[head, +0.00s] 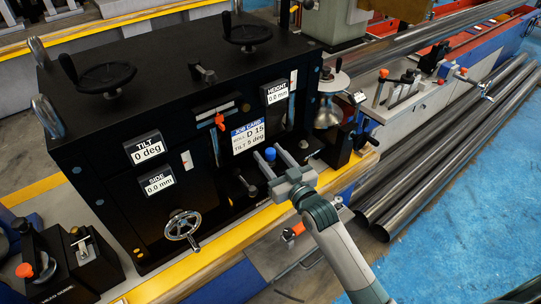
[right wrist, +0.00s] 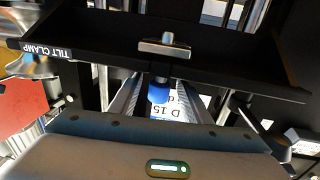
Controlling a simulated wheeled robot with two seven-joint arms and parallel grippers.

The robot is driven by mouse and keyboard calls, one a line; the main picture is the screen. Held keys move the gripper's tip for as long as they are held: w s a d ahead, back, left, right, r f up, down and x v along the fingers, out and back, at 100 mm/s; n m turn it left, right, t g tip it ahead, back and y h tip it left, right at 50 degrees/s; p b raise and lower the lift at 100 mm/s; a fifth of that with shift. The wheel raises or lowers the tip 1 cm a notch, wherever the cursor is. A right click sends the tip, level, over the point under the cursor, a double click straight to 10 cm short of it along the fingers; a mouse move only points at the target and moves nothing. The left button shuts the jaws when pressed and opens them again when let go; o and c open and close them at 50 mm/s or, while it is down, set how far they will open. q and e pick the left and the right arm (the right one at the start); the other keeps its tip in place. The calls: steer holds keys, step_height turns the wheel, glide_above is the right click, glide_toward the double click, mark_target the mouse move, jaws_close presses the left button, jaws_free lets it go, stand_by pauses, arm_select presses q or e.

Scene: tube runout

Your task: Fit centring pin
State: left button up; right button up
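A blue-capped pin (head: 270,154), which may be the centring pin, stands at the front of the black machine (head: 92,160). My right gripper (head: 271,150) is open, with its two fingers apart on either side of the blue cap. In the right wrist view the blue cap (right wrist: 158,93) on its dark stem sits between the fingers (right wrist: 160,98), with gaps on both sides. The gripper holds nothing that I can see. The seat for the pin is not clear. My left gripper is out of view.
The job card (head: 248,136) reads D 15, tilt 5 deg. The displays (head: 150,149) read zero. A handwheel (head: 183,226) sticks out to the left. A tilt clamp plate (right wrist: 110,48) with a T-handle is close to the gripper. Long tubes (head: 450,140) lie at the right.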

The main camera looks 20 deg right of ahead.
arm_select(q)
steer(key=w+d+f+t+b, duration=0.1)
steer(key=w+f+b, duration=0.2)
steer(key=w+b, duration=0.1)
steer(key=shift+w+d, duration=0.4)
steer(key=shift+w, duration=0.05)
arm_select(e)
steer(key=v, duration=1.7)
steer(key=shift+s, duration=0.2)
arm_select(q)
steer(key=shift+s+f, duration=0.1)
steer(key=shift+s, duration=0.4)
